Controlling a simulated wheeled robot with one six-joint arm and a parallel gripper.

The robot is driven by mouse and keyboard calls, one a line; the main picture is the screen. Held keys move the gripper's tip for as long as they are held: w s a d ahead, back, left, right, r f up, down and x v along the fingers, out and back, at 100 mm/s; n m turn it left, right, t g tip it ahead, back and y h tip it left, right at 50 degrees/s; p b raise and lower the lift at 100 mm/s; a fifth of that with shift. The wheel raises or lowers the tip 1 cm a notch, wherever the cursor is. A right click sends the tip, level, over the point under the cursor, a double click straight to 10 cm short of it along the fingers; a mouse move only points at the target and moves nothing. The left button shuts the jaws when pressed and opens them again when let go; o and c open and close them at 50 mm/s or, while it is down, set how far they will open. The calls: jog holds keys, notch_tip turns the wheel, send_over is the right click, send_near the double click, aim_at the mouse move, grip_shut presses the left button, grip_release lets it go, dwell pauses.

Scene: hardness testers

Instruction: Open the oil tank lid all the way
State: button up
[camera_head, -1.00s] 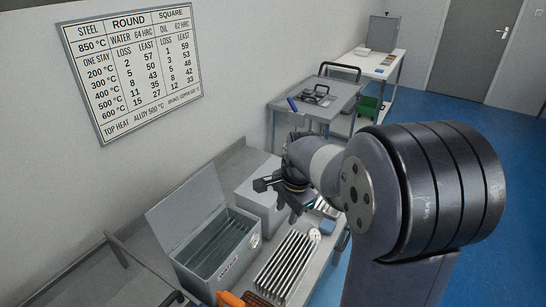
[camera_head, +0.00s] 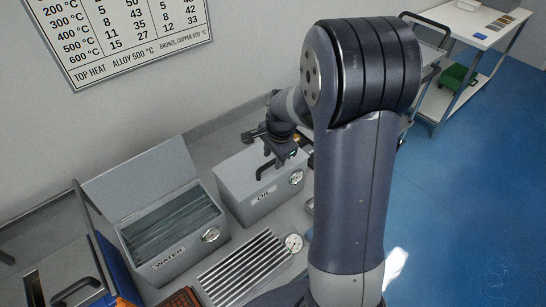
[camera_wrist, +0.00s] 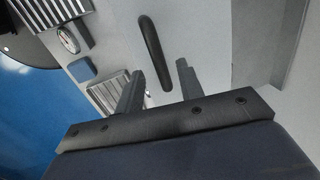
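The oil tank (camera_head: 240,189) is a grey metal box with an "OIL" label and a round dial on its front. Its lid (camera_head: 236,165) is down. A black bar handle (camera_head: 262,172) stands on the lid and also shows in the wrist view (camera_wrist: 151,48). My gripper (camera_head: 281,160) is just above the lid, close to the handle. In the wrist view my two fingers (camera_wrist: 161,69) are apart, with the handle's near end showing in the gap between them. Nothing is gripped. I cannot tell whether a finger touches the handle.
The "WATER" tank (camera_head: 180,258) stands left of the oil tank with its lid (camera_head: 142,178) raised. A ribbed metal rack (camera_head: 243,268) and a dial (camera_head: 293,243) lie in front. The wall with a chart (camera_head: 125,40) is behind. Blue floor (camera_head: 470,190) is free at right.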

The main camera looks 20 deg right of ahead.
jog(key=shift+w+f, duration=0.15)
jog(key=shift+f, duration=0.45)
jog(key=shift+c, duration=0.5)
grip_shut()
